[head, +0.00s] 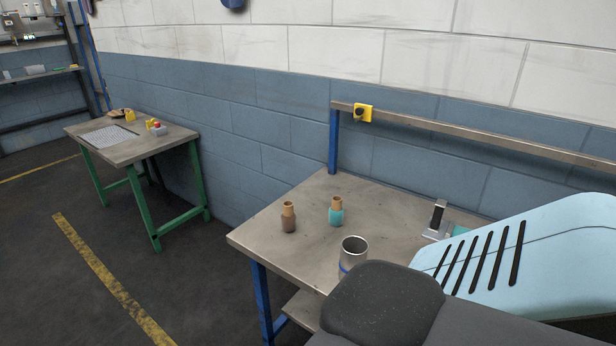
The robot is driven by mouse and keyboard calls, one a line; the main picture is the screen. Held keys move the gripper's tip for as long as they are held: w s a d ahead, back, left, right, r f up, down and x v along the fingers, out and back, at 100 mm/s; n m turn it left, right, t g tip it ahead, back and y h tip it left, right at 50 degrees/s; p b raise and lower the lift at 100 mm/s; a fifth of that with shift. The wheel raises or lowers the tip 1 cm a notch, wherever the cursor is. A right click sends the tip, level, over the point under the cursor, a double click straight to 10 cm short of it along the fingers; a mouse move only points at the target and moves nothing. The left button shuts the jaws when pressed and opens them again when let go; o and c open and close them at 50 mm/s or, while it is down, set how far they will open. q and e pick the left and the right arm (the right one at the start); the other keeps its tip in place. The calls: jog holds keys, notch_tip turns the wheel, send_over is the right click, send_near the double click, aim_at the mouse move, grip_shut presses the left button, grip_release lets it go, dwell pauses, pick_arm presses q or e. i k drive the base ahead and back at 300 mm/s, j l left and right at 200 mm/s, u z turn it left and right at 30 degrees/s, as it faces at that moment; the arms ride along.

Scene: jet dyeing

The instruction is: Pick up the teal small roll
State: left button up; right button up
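The teal small roll (336,217) stands upright on the workbench (265,237), with teal wound around the lower part of a tan cone whose top is bare. A similar brown roll (289,223) stands upright to its left, a short gap away. Neither of my grippers is in view, so I cannot see whether they are open or shut. Nothing touches the teal roll, and it is fully visible.
A metal cup (354,252) stands in front of the teal roll. A small grey-black device (437,218) stands to the right. A rail with a yellow switch box (363,113) runs behind. A green-legged table (150,148) stands at left. Large grey and light-blue shapes cover the bench's lower right.

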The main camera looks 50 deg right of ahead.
aim_at(336, 213)
jog(key=i, duration=2.75)
jog(key=i+z, duration=0.2)
jog(key=z, duration=4.4)
